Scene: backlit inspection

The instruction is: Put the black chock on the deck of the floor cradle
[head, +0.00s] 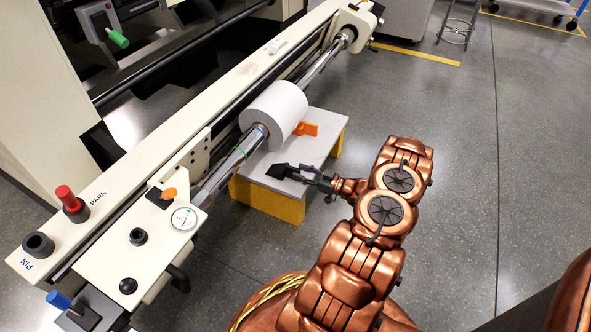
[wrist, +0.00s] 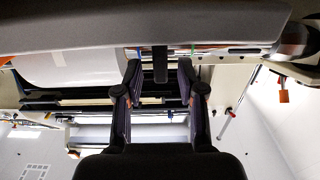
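The black chock (head: 279,171) is a dark wedge over the front part of the floor cradle's grey deck (head: 318,133), close to the deck's edge. It appears to rest on the deck, though its underside is hidden. My gripper (head: 303,172) is just right of it, at the chock's handle side. The fingers are spread, with a gap on both sides of the handle.
An orange chock (head: 306,129) sits on the deck right of the white roll (head: 273,115). The roll is on a steel shaft (head: 240,152) along the cream machine rail (head: 190,122). The cradle's yellow base (head: 265,199) stands on the floor.

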